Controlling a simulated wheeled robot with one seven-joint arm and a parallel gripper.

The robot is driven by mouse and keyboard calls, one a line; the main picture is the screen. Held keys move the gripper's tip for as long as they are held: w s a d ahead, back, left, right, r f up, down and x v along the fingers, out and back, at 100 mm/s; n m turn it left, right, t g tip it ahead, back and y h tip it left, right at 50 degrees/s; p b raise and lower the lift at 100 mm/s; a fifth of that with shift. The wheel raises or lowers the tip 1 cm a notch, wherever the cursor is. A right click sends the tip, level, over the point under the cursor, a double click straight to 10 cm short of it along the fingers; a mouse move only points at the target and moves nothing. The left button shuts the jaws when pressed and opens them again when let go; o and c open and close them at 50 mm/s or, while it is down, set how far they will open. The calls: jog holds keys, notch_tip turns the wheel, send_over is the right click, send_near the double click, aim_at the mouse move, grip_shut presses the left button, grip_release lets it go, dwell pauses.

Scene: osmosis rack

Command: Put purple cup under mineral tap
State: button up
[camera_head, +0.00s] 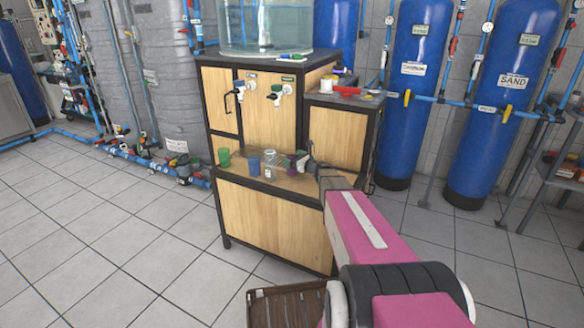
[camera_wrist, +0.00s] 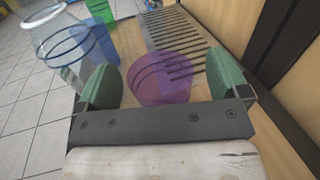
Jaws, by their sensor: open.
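The purple cup (camera_wrist: 163,78) is translucent and stands on the shelf by the slatted grate. In the wrist view it lies between the two green finger pads of my gripper (camera_wrist: 163,64), with gaps on both sides. My gripper is open and not closed on it. In the head view my gripper (camera_head: 302,161) is at the shelf, and the purple cup (camera_head: 290,166) shows only partly beside it. Two taps are on the cabinet front above the shelf, a left tap (camera_head: 240,88) and a right tap (camera_head: 277,93). Their labels are too small to read, so I cannot tell which is mineral.
A blue cup (camera_head: 254,166), a clear glass (camera_head: 270,165) and a green cup (camera_head: 224,157) stand left of the purple cup on the shelf. The wooden cabinet (camera_head: 270,215) has a side cupboard (camera_head: 337,137) right of the taps. Tiled floor is clear at left.

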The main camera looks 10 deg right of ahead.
jog(key=shift+w+a, duration=0.4)
jog(key=shift+w, duration=0.15)
jog(key=shift+c, duration=0.2)
jog(key=c, duration=1)
jog(key=shift+s, duration=0.1)
